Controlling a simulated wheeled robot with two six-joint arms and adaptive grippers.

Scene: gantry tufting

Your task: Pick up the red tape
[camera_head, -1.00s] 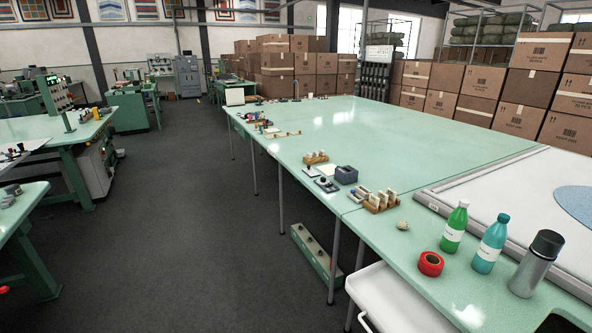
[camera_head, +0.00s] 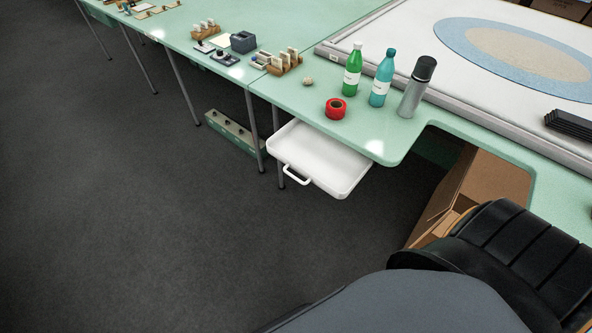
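The red tape (camera_head: 336,109) is a roll lying flat on the green table (camera_head: 292,92), near its front edge. A green bottle (camera_head: 352,70) stands just behind it, and a teal bottle (camera_head: 382,78) stands to its right. A small pale lump (camera_head: 307,82) lies behind it to the left. Nothing touches or covers the tape. Neither of my grippers shows in the view.
A grey flask (camera_head: 416,88) stands right of the bottles. A white drawer-like tray (camera_head: 318,160) juts out below the table edge. An open cardboard box (camera_head: 482,190) sits under the table at right. The dark floor (camera_head: 130,220) at left is clear.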

